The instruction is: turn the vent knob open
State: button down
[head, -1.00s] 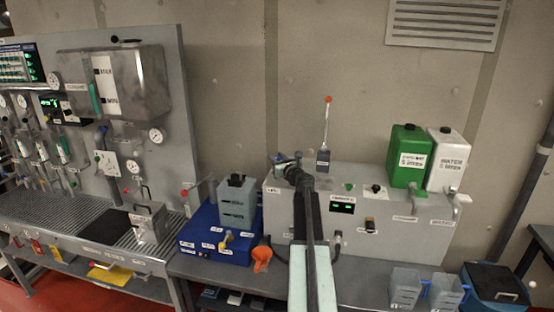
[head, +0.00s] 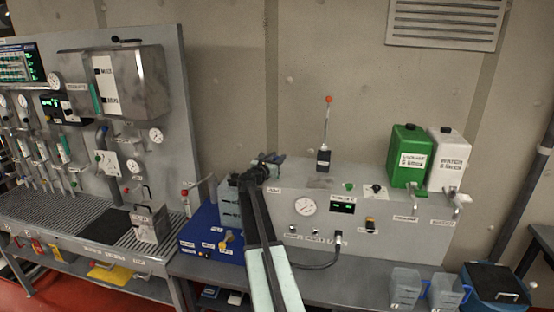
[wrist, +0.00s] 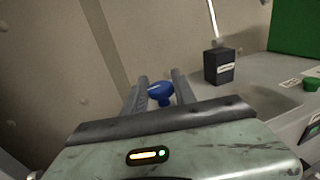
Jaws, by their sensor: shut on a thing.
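My gripper (head: 270,160) is over the left end of the grey equipment box (head: 283,228), near the grey container on the blue base. In the wrist view, my gripper's two fingers (wrist: 159,82) have a blue knob-like piece (wrist: 160,96) between them, and they are shut on it. I cannot tell whether this piece is the vent knob. A small dark knob on a white plate (head: 376,190) sits on the box top. A black and orange knob (head: 370,223) is on its front. Their labels are too small to read.
A lever with an orange tip (head: 326,130) stands upright on the box. Green (head: 409,150) and white (head: 449,160) canisters stand at its right end. The blue base (head: 207,232) is on the left. Grey cups (head: 405,288) stand at front right.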

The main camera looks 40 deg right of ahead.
jog(key=shift+m+g+h, duration=0.3)
jog(key=shift+m+g, duration=0.6)
jog(key=shift+g, duration=0.5)
jog(key=c, duration=1.1)
grip_release()
jog(key=shift+o, duration=0.2)
jog(key=shift+a, duration=0.1)
jog(key=s+a, duration=0.1)
jog(key=a, duration=0.6)
jog(key=shift+a, duration=0.3)
